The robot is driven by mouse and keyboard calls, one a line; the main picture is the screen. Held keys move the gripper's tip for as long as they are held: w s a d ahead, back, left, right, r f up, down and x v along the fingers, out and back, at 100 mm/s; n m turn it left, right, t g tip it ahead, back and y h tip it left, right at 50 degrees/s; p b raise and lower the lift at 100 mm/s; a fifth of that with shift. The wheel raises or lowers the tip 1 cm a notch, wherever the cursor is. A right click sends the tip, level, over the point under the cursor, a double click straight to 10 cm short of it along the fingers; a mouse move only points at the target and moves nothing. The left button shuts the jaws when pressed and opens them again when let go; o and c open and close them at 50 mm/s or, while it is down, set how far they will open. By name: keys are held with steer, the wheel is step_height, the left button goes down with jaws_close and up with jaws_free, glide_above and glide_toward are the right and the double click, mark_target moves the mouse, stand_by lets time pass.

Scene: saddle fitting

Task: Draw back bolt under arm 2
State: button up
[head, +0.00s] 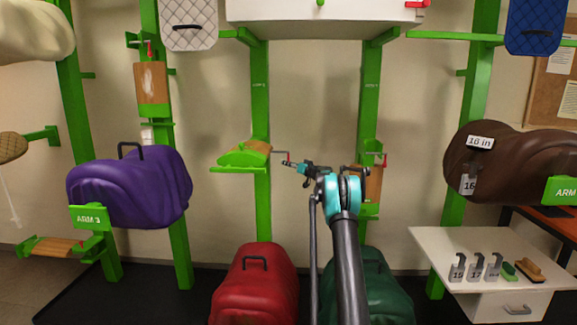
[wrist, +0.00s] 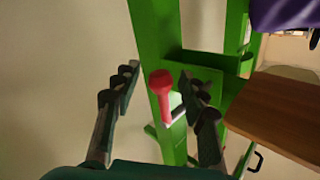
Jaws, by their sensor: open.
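A bolt with a red knob (wrist: 160,88) shows in the wrist view against a green post. In the head view, a red knob (head: 289,158) stands beside a small arm with a wooden top (head: 247,152) on the middle-left post; its number cannot be read. My gripper (head: 296,168) reaches up to just right of that knob. In the wrist view, my gripper (wrist: 158,76) is open, with one finger on each side of the red knob. Whether the fingers touch it cannot be told. The bolt's far end is hidden.
A wooden board (wrist: 282,115) lies close to the right finger in the wrist view. A purple saddle (head: 130,187) sits on ARM 3 at left. Red (head: 255,290) and green saddles are low in front. A brown saddle (head: 510,165) and white table (head: 470,250) stand at right.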

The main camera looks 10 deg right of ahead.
steer(key=v, duration=1.1)
steer(key=shift+s+d, duration=0.1)
steer(key=shift+s, duration=0.05)
steer(key=s+a+f+g+h, duration=0.1)
steer(key=s+a+g, duration=0.1)
steer(key=s+a, duration=0.55)
steer(key=s+a+f+g, duration=0.2)
steer(key=s+a+g, duration=0.15)
steer(key=s, duration=0.75)
steer(key=s+a+f+g+h, duration=0.1)
steer(key=s+a+g, duration=0.1)
steer(key=s+a, duration=0.6)
steer(key=s+d+f+g+h, duration=0.1)
steer(key=s+f, duration=0.4)
steer(key=s, duration=0.9)
steer(key=s+d+f+m+g+h, duration=0.1)
steer(key=s+f+h, duration=0.2)
steer(key=s, duration=1)
steer(key=s+d+f+m+g+h, duration=0.1)
steer(key=s+d+f+g+h, duration=0.1)
steer(key=s+f, duration=0.6)
steer(key=s+h, duration=0.1)
steer(key=s, duration=0.5)
steer(key=shift+s, duration=0.35)
